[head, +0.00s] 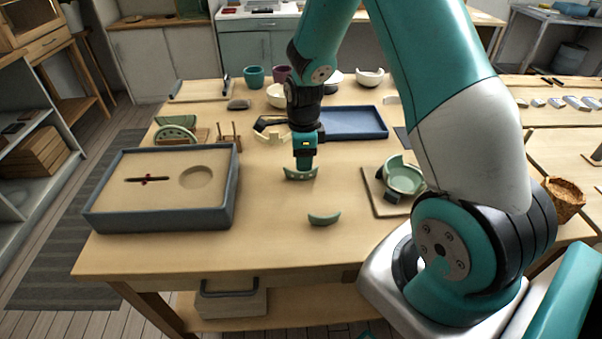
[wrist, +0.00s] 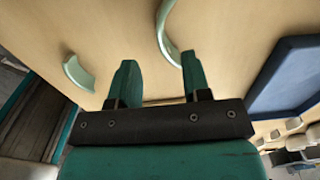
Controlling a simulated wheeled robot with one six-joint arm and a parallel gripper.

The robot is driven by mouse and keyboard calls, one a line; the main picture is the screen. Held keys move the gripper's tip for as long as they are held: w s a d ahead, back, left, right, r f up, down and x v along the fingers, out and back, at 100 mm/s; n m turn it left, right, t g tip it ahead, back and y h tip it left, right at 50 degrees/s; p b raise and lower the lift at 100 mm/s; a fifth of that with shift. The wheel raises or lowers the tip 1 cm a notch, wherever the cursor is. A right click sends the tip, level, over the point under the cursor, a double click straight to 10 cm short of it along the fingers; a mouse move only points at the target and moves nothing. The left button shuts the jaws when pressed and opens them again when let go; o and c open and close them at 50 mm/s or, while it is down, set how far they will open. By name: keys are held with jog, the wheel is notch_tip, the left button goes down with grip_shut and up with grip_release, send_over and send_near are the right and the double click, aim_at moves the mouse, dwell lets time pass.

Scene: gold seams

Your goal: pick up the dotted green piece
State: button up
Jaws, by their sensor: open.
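A curved green piece with small dark dots (head: 300,174) lies on the table right at my gripper (head: 304,166) in the head view. In the wrist view a curved green piece (wrist: 164,36) lies just ahead of and partly between the fingertips of my gripper (wrist: 158,58), nearer the right finger; its dots are not visible there. The jaws are open and empty. A second curved green piece (head: 323,219), with no clear dots, lies nearer the table's front edge; it seems to be the piece at the left in the wrist view (wrist: 78,73).
A sand-filled blue-grey tray (head: 228,190) stands at the left. A blue tray (head: 350,122) lies behind my gripper. A partly built green bowl (head: 404,178) sits on a board at the right. A green plate (head: 175,133) stands back left. Table around the front piece is clear.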

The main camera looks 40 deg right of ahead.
jog(key=f, duration=0.5)
jog(key=shift+w+a+f+p, duration=0.1)
jog(key=shift+w+p, duration=0.15)
jog(key=shift+p, duration=0.15)
grip_shut()
